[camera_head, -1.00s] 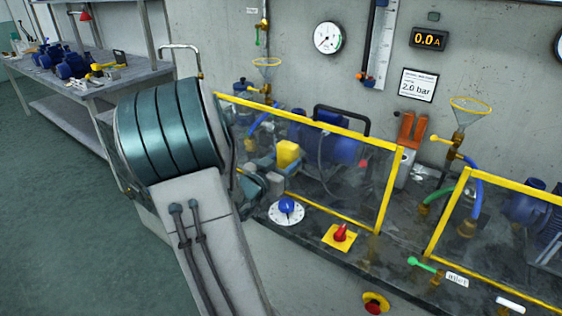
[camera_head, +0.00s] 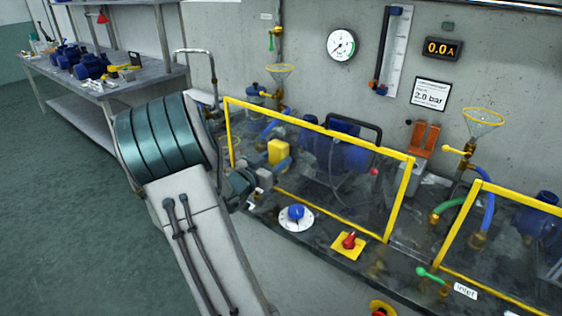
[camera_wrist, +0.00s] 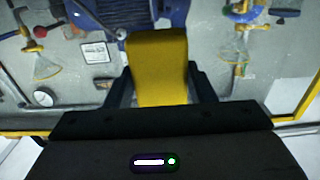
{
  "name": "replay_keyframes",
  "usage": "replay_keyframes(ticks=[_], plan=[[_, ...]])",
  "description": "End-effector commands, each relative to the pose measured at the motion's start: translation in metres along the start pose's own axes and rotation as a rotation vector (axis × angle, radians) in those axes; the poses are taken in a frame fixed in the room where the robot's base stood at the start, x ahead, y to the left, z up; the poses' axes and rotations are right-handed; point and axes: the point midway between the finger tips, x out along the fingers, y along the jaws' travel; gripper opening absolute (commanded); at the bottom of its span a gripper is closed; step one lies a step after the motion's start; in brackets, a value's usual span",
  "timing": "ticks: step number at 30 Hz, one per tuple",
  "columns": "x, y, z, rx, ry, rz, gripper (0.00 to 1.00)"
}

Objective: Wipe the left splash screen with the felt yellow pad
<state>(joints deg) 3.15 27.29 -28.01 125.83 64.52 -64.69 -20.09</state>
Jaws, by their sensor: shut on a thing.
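The left splash screen (camera_head: 335,195) is a clear panel in a yellow frame, standing on the front of the bench, with smudges on it. My gripper (camera_head: 262,165) is at the screen's left part, partly hidden behind my own arm. It is shut on the yellow pad (camera_head: 278,152). In the wrist view the yellow pad (camera_wrist: 157,65) sits between the two dark fingers, with the screen's yellow frame (camera_wrist: 25,132) along the lower edge. The pad is at or close to the screen; I cannot tell whether it touches.
A blue dial (camera_head: 296,212) and a red switch (camera_head: 348,241) sit on the bench edge before the screen. A second yellow-framed screen (camera_head: 500,240) stands to the right. Blue pumps (camera_head: 345,150) are behind the left screen. A side table (camera_head: 100,88) stands at the back left.

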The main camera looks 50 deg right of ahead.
Motion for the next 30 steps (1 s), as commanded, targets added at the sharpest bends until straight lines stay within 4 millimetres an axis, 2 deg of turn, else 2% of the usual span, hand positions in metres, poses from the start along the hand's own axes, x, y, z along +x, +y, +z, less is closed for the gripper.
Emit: replay_keyframes(ticks=[7,15,20,30], plan=[[-0.001,-0.006,-0.006,0.001,0.0,-0.001,0.31],[-0.003,-0.006,-0.027,0.001,0.0,0.0,0.31],[-0.003,-0.004,-0.027,0.0,-0.001,0.0,0.31],[-0.001,0.022,-0.026,0.0,-0.001,0.001,0.31]])
